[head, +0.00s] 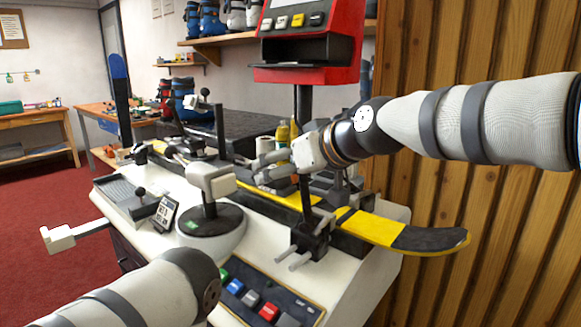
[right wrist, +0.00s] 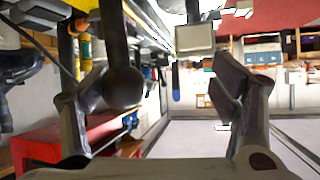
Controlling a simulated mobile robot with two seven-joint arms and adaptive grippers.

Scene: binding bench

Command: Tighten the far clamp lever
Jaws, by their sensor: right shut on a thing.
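In the right wrist view a round black knob (right wrist: 122,88) on a dark lever (right wrist: 113,35) stands between the fingers of my right gripper (right wrist: 160,100), close to the left finger. In the head view my right gripper (head: 262,170) is over the middle of the bench, above the yellow and black ski (head: 400,234), and is shut on the lever knob. The knob and part of the clamp are hidden there by the gripper. The near clamp (head: 308,240) with grey rods grips the ski. My left arm shows at the bottom, but its gripper does not.
A white and black device (head: 211,215) on a round base stands close beside my right gripper. A red machine (head: 312,40) on a post rises behind. A button panel (head: 268,303) lies at the front. A wooden wall (head: 455,75) bounds the right; red carpet (head: 40,200) is free at left.

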